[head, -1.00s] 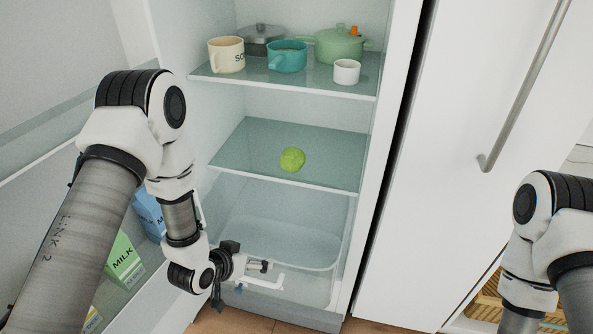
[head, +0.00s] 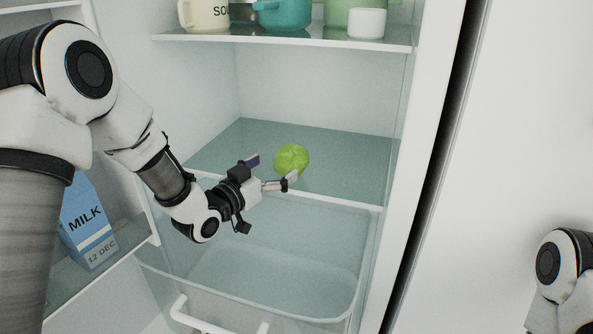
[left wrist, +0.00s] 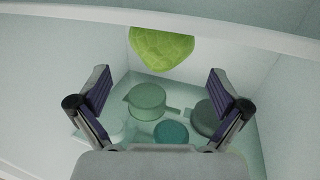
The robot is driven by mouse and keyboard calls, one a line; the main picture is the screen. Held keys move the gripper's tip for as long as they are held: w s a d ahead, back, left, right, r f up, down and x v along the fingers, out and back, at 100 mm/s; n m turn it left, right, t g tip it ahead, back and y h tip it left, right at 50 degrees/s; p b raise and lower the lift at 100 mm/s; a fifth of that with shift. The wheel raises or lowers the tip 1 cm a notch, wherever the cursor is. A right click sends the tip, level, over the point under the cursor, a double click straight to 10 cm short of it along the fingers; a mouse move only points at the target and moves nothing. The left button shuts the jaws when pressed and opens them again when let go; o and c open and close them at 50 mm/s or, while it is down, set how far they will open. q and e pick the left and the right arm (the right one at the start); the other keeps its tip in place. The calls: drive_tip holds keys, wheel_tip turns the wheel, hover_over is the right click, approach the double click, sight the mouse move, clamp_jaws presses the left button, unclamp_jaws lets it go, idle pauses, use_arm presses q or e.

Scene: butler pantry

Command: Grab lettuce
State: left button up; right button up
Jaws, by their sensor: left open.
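The lettuce (head: 291,159) is a round green head resting on the middle glass shelf (head: 345,168) of the open fridge in the head view. My left gripper (head: 272,172) is open and empty at the front of that shelf, just in front and left of the lettuce, with its fingers pointing toward it. In the left wrist view the lettuce (left wrist: 161,47) shows beyond the fingertips at the top centre, between the two spread fingers (left wrist: 160,98). The gripper and lettuce appear apart. My right gripper is out of view; only part of the right arm shows at the lower right.
The upper shelf (head: 290,41) holds a cream mug (head: 204,14), a teal pot (head: 283,14), a green pot and a white cup (head: 367,23). A clear drawer (head: 275,262) lies below the lettuce shelf. A blue milk carton (head: 88,225) stands in the door rack at left.

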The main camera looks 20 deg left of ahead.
sight(293, 154)
use_arm(q)
drive_tip(key=b+x, duration=0.1)
drive_tip(key=x, duration=0.4)
drive_tip(key=b+x, duration=0.1)
drive_tip(key=x, duration=0.1)
drive_tip(key=shift+w+f+b, duration=0.25)
drive_tip(key=shift+f+b, duration=0.05)
drive_tip(key=shift+f, duration=0.05)
drive_tip(key=shift+w+d+r, duration=0.1)
drive_tip(key=shift+w, duration=0.05)
drive_tip(key=shift+r, duration=0.1)
drive_tip(key=shift+c, duration=0.7)
drive_tip(key=c, duration=1)
